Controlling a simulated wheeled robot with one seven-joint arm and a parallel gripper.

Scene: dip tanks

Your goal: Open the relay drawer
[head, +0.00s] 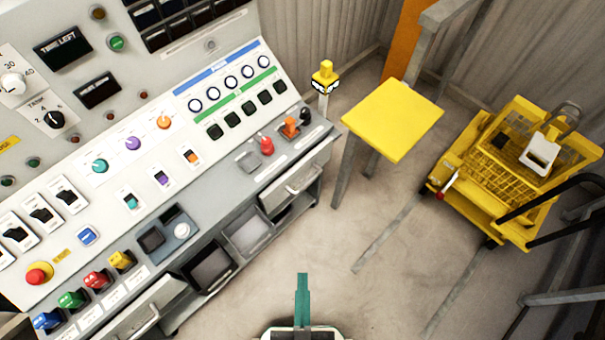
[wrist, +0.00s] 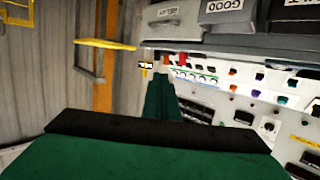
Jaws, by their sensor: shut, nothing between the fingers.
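The grey control console (head: 150,190) fills the left of the head view. Its front has a drawer with a bar handle (head: 300,183) at the right end and another drawer with a handle (head: 140,318) at the lower left. Both look closed. Between them are two recessed bays (head: 210,268). I cannot read a label that tells which drawer is the relay drawer. My gripper (head: 302,280) has green fingers, shut and empty, at the bottom middle of the head view, right of the console front and apart from it. Its fingers also show in the wrist view (wrist: 160,90), pointing toward the console.
A yellow-topped table (head: 393,118) stands right of the console, with a yellow-topped post (head: 324,80) between them. A yellow cart (head: 520,170) is at the right. The floor (head: 340,240) between is clear.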

